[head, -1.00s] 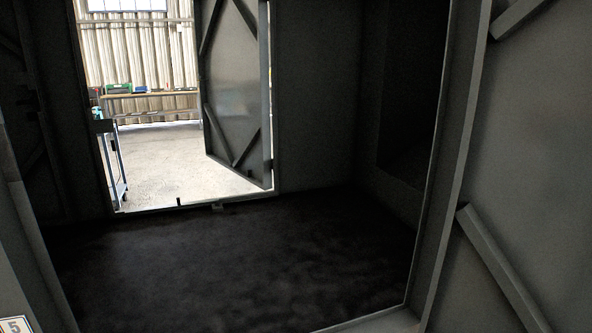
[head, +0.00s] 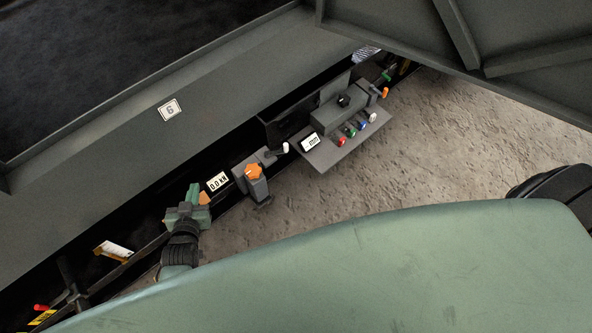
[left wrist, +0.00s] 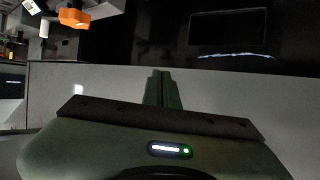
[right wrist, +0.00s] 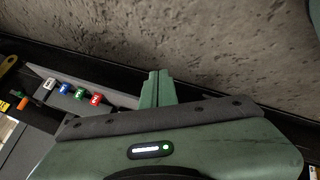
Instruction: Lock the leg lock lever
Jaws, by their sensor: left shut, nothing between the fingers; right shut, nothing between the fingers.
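I cannot tell for sure which handle is the leg lock lever. An orange star-shaped knob (head: 254,171) sits on a grey post at the enclosure's lower edge, and an orange part shows in the left wrist view (left wrist: 74,18). A small red-tipped handle (head: 40,307) is at the lower left, and an orange-tipped lever (head: 385,92) is past the control panel. My left gripper (head: 194,192) is shut and empty, left of the orange knob and apart from it. My right gripper (right wrist: 157,74) is shut and empty over the floor beside the panel; the head view does not show its fingers.
A grey control panel (head: 345,146) with coloured knobs and a small display juts out from the enclosure. A "0.0 kN" display (head: 217,182) is near my left gripper. An open door (head: 510,50) hangs at the upper right. The rough floor (head: 450,125) is clear right of the panel.

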